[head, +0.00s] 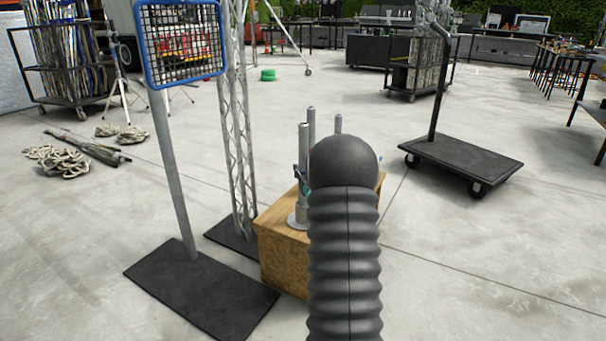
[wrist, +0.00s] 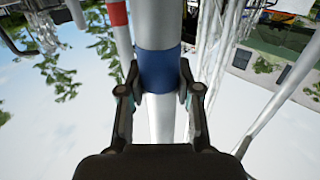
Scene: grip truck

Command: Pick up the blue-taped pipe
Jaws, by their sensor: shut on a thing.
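The blue-taped pipe is a pale metal tube (wrist: 161,120) with a dark blue band (wrist: 159,68), seen in the wrist view. My gripper (wrist: 159,82) has a finger on each side of it, closed on the pipe at the blue band. A second pipe with a red band (wrist: 117,13) is just to the left, apart from my fingers. In the head view, several upright grey pipes, one in front (head: 303,150), stand at a wooden box (head: 284,262). My dark arm hides most of my gripper and part of the box there.
A blue-framed mesh panel on a post (head: 174,150) with a black base plate (head: 205,300) stands left of the box. A lattice truss (head: 238,130) rises close behind it. A black flatbed cart (head: 465,160) is at the right. Open concrete floor lies between.

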